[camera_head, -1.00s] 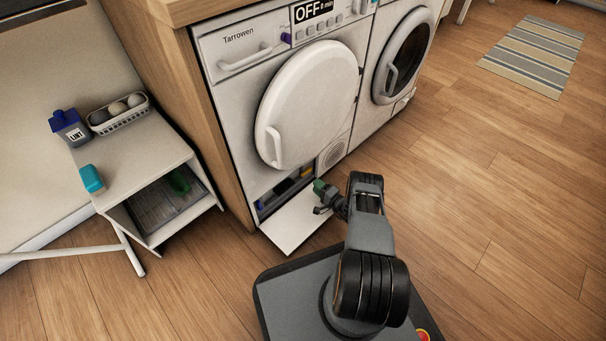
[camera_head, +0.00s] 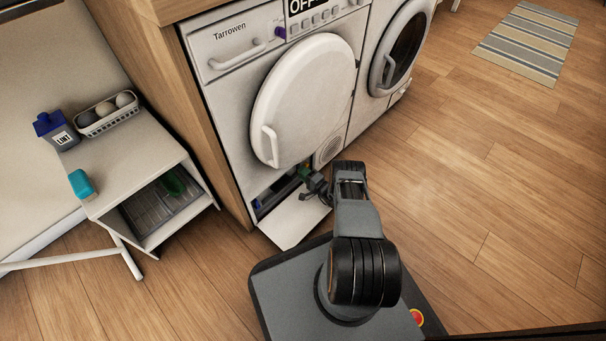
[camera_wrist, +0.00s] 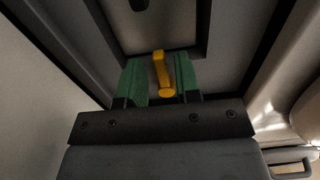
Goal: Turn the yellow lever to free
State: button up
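The yellow lever (camera_wrist: 161,72) shows in the wrist view inside a dark recessed compartment. It stands between the two green fingers of my gripper (camera_wrist: 162,82), nearer the right finger. A narrow gap shows between the lever and the left finger, so the gripper looks open around it. In the head view my gripper (camera_head: 305,173) reaches into the low opening of the dryer (camera_head: 230,110), above its lowered white flap (camera_head: 293,220). The lever is hidden there behind the gripper.
The dryer's round door (camera_head: 303,95) is shut just above the opening. A washer (camera_head: 385,75) stands to its right. A small white table (camera_head: 130,165) with a lint bin (camera_head: 60,132), a basket (camera_head: 105,115) and a teal item (camera_head: 81,184) is at left.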

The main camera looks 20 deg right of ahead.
aim_at(307, 165)
jog(key=shift+a, duration=0.1)
grip_shut()
jog(key=m, duration=0.2)
jog(key=r+m, duration=0.1)
jog(key=shift+r+m, duration=0.2)
jog(key=shift+m, duration=0.2)
jog(key=m, duration=0.3)
jog(key=d+r+m, duration=0.1)
jog(key=m, duration=0.2)
jog(key=w+d+r+m, duration=0.1)
jog(key=m, duration=0.2)
jog(key=shift+d+r, duration=0.1)
jog(key=shift+r, duration=0.15)
jog(key=shift+w+d+r+m, duration=0.1)
jog(key=shift+d+m, duration=0.15)
jog(key=shift+m, duration=0.6)
jog(key=shift+w+d+r+m, duration=0.1)
jog(key=shift+d+m, duration=0.2)
jog(key=shift+m, duration=0.5)
jog(key=shift+w+d+m, duration=0.1)
jog(key=shift+d+m, duration=0.15)
jog(key=shift+m, duration=0.6)
